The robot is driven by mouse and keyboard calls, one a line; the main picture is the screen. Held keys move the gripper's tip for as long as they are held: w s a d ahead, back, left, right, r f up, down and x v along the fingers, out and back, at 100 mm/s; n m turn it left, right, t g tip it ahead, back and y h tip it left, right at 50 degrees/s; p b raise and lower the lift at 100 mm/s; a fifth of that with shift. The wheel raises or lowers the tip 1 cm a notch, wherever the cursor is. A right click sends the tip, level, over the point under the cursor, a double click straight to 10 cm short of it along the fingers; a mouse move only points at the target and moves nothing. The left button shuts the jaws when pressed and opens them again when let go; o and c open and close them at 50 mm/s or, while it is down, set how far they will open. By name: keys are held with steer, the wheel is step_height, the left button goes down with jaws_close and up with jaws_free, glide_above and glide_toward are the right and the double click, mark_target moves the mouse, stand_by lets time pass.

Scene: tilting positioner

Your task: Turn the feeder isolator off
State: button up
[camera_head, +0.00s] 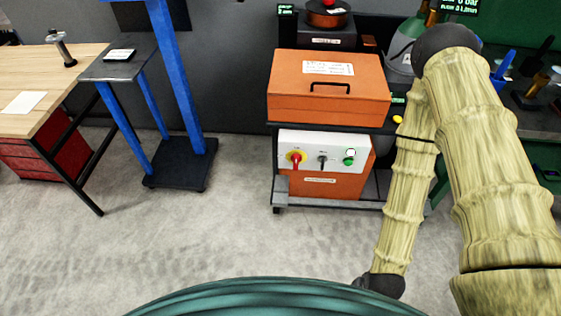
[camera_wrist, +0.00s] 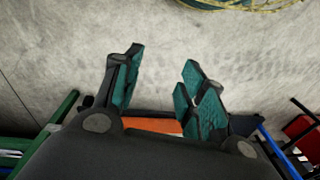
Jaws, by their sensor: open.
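The feeder isolator appears to be the red rotary handle on a yellow backing (camera_head: 296,158), at the left of a white control panel (camera_head: 311,166) low on a cart in the head view. Its handle looks roughly upright, but its exact setting is too small to read. A black selector (camera_head: 322,161) and a green button (camera_head: 349,161) sit to its right. My gripper (camera_wrist: 164,62) shows in the wrist view with its teal-padded fingers apart and nothing between the tips. The head view does not show my gripper, and the isolator is not identifiable in the wrist view.
An orange box (camera_head: 330,90) with a black handle sits above the panel on the cart. A blue-legged stand (camera_head: 178,80) and wooden bench (camera_head: 50,80) are at left. Grey floor (camera_head: 235,225) lies open before the cart. My arm covers the right side.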

steer(key=w+a+f+m+t+y+b, duration=0.35)
steer(key=w+a+f+m+b, duration=0.45)
steer(key=w+a, duration=0.35)
steer(key=m+t+h+b, duration=0.4)
steer(key=m+t+b, duration=1)
steer(key=m+b, duration=1.35)
glide_toward(296, 161)
steer(key=n+b, duration=0.1)
steer(key=b, duration=0.1)
steer(key=w+b, duration=0.1)
steer(key=w, duration=1)
steer(key=shift+r+b, duration=0.2)
steer(key=shift+b, duration=0.15)
jaws_close()
